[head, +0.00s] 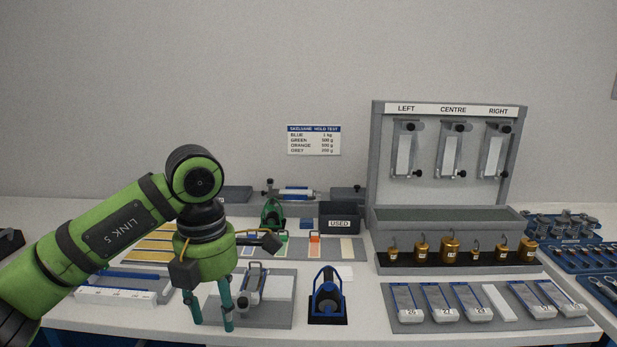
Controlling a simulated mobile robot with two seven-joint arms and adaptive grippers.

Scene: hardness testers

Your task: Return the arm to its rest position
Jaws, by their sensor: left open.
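My left arm comes in from the left over the bench, its green links bent down at the wrist. My left gripper (213,325) points down with its teal fingers apart and nothing between them. It hangs in front of the left edge of a grey plate (275,318), which carries a small clamp-like device (251,287). I cannot tell whether the fingertips touch the bench or the plate. My right gripper is not in view.
A blue-and-black tool (327,297) stands right of the plate. A row of brass weights (451,246) stands before the grey test stand (376,150) with LEFT, CENTRE and RIGHT plates. Numbered panels lie on a grey tray (402,326). A dark USED bin (341,211) stands behind.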

